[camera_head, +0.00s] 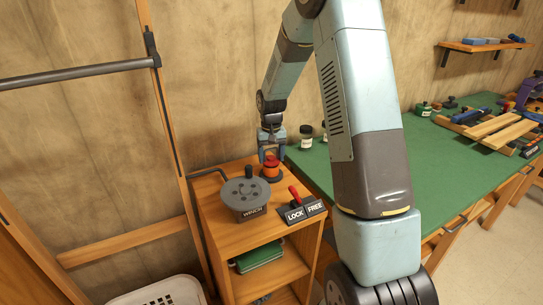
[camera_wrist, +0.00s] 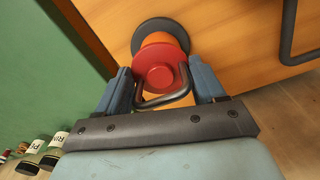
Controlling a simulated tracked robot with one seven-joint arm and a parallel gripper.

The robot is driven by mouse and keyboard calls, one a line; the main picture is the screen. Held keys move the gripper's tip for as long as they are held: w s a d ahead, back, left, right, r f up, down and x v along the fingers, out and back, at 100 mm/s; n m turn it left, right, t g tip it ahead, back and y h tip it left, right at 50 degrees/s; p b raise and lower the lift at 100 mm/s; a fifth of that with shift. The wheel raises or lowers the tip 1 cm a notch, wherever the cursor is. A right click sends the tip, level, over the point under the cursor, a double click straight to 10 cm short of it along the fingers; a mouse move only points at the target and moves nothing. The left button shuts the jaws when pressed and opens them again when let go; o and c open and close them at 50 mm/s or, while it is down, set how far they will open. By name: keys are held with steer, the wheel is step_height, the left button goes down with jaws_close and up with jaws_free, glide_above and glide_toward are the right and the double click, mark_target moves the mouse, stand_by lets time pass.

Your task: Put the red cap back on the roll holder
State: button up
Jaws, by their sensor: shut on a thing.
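The red cap (camera_head: 271,160) is in my gripper (camera_head: 271,143), at the back of the wooden cabinet top. In the wrist view, the round red cap (camera_wrist: 161,70) lies between the two blue fingers of my gripper (camera_wrist: 164,84), which is shut on it. The roll holder (camera_head: 270,172) is under the cap, an orange body on a dark round base. In the wrist view the cap partly covers the roll holder (camera_wrist: 160,40), set slightly toward my gripper. I cannot tell whether cap and holder touch. A dark bent bar (camera_wrist: 165,101) crosses between the fingers.
On the cabinet top (camera_head: 219,202), a grey winch drum (camera_head: 245,193) and a red lever with a LOCK/FREE plate (camera_head: 304,212) stand in front of the holder. A green workbench (camera_head: 440,165) with jars (camera_head: 306,136) adjoins at right. A white basket (camera_head: 163,292) is lower left.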

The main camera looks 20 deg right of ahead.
steer(key=o, duration=1.1)
steer(key=shift+r, duration=3.5)
jaws_close()
steer(key=shift+f, duration=0.9)
steer(key=shift+r, duration=0.1)
